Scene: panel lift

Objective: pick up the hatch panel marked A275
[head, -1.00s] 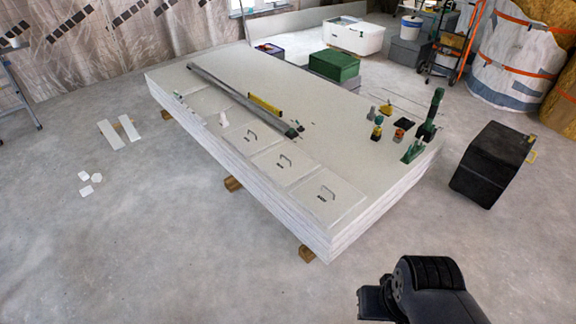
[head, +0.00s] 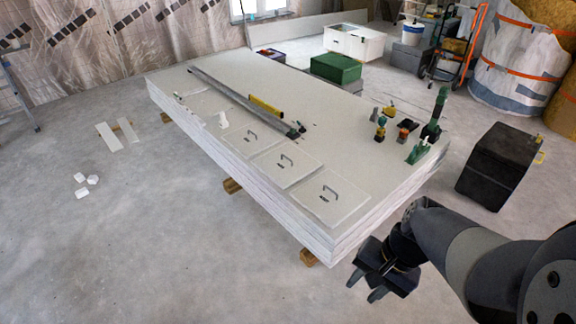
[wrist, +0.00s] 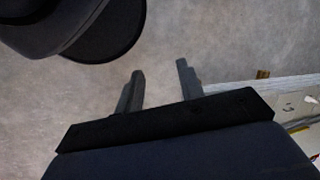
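Several light hatch panels with dark handles lie in a row along the near long edge of a stack of boards (head: 395,203) in the head view. The nearest panel (head: 345,207) is at the right end of the row, a middle panel (head: 290,173) lies beside it, and another panel (head: 250,146) is farther left. Their markings are too small to read, so I cannot tell which is A275. My gripper (head: 363,290) is off the stack's near corner, over the floor, apart from the panels. In the wrist view my gripper (wrist: 157,85) has its fingers apart with nothing between them.
Several small tools, including a green one (head: 418,151), stand at the stack's right end. A black box (head: 497,168) stands right of the stack.

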